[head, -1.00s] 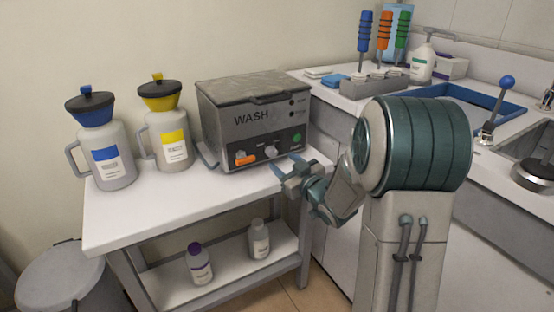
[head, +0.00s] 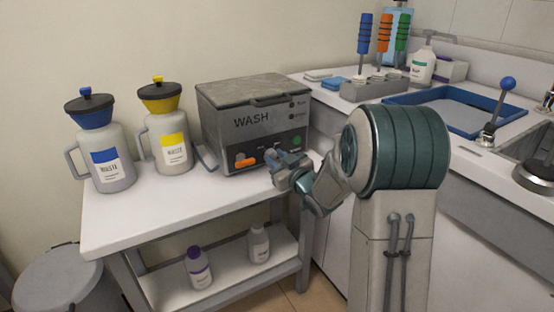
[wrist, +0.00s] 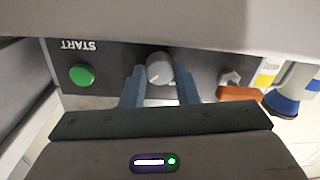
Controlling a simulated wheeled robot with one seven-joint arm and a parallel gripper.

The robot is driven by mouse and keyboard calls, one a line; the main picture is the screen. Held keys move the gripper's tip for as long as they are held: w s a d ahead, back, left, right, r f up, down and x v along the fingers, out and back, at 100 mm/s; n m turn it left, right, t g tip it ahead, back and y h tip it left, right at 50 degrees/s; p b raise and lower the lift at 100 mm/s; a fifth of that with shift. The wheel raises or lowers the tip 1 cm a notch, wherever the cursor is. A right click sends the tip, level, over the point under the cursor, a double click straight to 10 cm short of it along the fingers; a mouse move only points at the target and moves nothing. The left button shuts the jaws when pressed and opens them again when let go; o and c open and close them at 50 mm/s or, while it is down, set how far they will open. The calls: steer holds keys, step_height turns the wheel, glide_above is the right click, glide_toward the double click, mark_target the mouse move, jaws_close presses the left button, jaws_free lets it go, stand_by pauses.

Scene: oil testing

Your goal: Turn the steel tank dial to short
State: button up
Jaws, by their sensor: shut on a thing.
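The steel tank (head: 252,112), a grey box marked WASH, stands on the white table with its dark control panel facing the front. Its round grey dial (wrist: 160,69) sits mid-panel between the green START button (wrist: 82,74) and an orange switch (wrist: 238,93). My gripper (head: 279,158) is at the front of the panel and hides the dial in the head view. In the wrist view, which is upside down, its blue fingers lie on both sides of the dial and are shut on it. The dial's setting labels cannot be read.
Two waste jugs, one blue-topped (head: 105,150) and one yellow-topped (head: 168,140), stand left of the tank. The white table (head: 150,215) has bare room in front. A counter with a blue-rimmed tray (head: 460,112) lies to the right.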

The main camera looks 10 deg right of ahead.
steer(key=shift+f+n+b, duration=0.1)
steer(key=shift+n+b, duration=0.2)
steer(key=shift+b, duration=0.25)
steer(key=shift+f+n+b, duration=0.1)
steer(key=shift+n+b, duration=0.4)
steer(key=shift+b, duration=0.25)
steer(key=n+b, duration=0.2)
steer(key=b, duration=0.1)
steer(key=shift+n, duration=0.3)
steer(key=n+b, duration=0.3)
steer(key=b, duration=0.1)
steer(key=shift+n, duration=0.3)
steer(key=n+b, duration=0.2)
steer(key=shift+n, duration=0.3)
steer(key=n, duration=0.3)
steer(key=shift+a+b, duration=0.1)
steer(key=shift+b, duration=0.2)
steer(key=shift+n+h, duration=0.4)
steer(key=shift+n, duration=1.5)
